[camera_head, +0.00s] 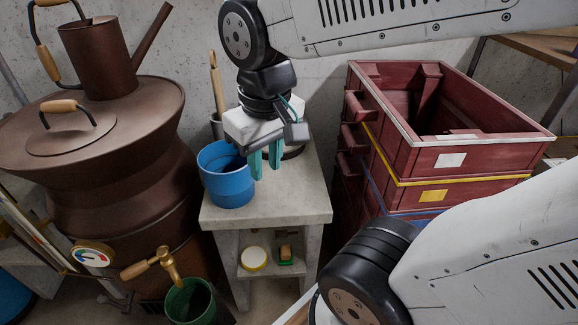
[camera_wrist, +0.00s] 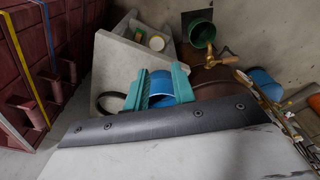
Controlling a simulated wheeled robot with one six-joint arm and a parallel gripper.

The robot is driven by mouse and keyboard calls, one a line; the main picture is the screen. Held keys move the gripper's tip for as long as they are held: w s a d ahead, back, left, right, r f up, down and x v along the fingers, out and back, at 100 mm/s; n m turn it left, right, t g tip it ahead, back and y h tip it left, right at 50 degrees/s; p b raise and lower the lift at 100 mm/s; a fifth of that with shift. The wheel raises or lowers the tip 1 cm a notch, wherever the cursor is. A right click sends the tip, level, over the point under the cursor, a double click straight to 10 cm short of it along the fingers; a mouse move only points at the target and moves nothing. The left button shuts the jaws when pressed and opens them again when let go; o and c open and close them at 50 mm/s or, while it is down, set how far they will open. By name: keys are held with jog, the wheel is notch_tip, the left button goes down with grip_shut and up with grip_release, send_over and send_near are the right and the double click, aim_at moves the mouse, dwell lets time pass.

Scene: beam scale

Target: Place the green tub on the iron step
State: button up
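The green tub (camera_head: 190,302) stands upright under the brass tap at the lower left; it also shows at the top of the wrist view (camera_wrist: 200,32). A dark flat surface (camera_wrist: 190,16) shows by it in the wrist view; I cannot tell whether this is the iron step. My gripper (camera_head: 265,163) points down over the pale stand, just right of a blue tub (camera_head: 228,182). Its teal fingers are apart, and the wrist view shows the blue tub (camera_wrist: 161,86) beyond the gap between them. Nothing is clearly held.
The pale stand (camera_head: 312,205) has a lower shelf with a yellow-rimmed round tin (camera_head: 253,259) and a small brush-like item (camera_head: 286,254). A brown boiler (camera_head: 140,205) with a gauge and brass tap (camera_head: 165,262) stands left. Stacked red crates (camera_head: 450,160) stand right.

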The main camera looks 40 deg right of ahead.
jog(key=s, duration=0.3)
jog(key=s+d, duration=0.1)
jog(key=shift+s+r, duration=0.35)
jog(key=shift+s, duration=0.05)
dwell(0.9)
